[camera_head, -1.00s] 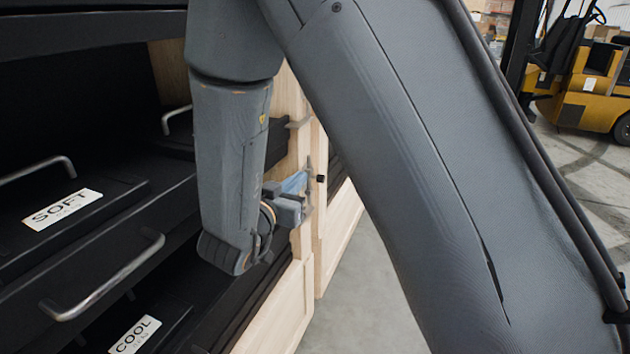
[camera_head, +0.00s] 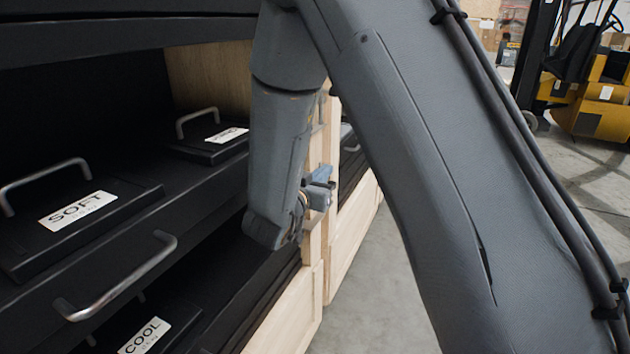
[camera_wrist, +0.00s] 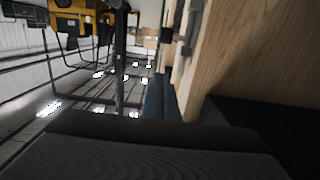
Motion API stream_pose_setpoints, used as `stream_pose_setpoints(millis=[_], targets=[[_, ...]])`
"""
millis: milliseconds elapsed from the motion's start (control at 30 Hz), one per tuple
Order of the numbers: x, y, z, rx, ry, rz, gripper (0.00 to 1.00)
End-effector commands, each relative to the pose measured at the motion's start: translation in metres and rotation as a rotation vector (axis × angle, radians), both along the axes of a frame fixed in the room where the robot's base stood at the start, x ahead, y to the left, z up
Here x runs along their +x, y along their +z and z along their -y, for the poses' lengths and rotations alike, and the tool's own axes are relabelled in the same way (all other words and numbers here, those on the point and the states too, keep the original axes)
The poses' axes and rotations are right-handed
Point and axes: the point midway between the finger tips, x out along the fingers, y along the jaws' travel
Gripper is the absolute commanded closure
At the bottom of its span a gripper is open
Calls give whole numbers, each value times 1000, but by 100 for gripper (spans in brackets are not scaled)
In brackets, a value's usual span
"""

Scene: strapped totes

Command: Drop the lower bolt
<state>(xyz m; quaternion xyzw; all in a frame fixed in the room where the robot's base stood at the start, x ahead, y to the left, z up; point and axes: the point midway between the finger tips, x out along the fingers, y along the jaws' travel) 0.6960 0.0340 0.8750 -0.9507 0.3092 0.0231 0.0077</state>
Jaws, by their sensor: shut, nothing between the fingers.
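My gripper (camera_head: 318,188) is at the wooden front edge of the rack, at the end of my hanging forearm. Its fingers look closed together, with nothing seen between them. In the wrist view, grey metal hardware (camera_wrist: 189,32) is fixed to the wooden panel (camera_wrist: 245,50), with a small black piece beside it. This may be part of a bolt, but I cannot tell whether it is the lower one. In the head view, my arm and gripper hide most of that part of the post, and I cannot make out the bolt there.
Black lidded totes with metal handles sit left, labelled SOFT (camera_head: 77,210) and COOL (camera_head: 146,335). A handle (camera_head: 118,280) sticks out from the shelf front. Grey floor (camera_head: 375,270) is open right of the wooden panels. A yellow forklift (camera_head: 590,100) stands far right.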

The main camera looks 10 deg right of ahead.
Motion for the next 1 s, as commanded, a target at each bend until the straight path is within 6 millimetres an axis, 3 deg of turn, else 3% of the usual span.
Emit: stream_pose_setpoints(millis=[67, 300, 833, 1000], targets=[[12, 0, 11, -1, -4, 2, 100], [16, -33, 12, -1, 0, -2, 100], [17, -42, 12, -1, 1, -1, 100], [17, -64, 12, -1, 1, -3, 100]])
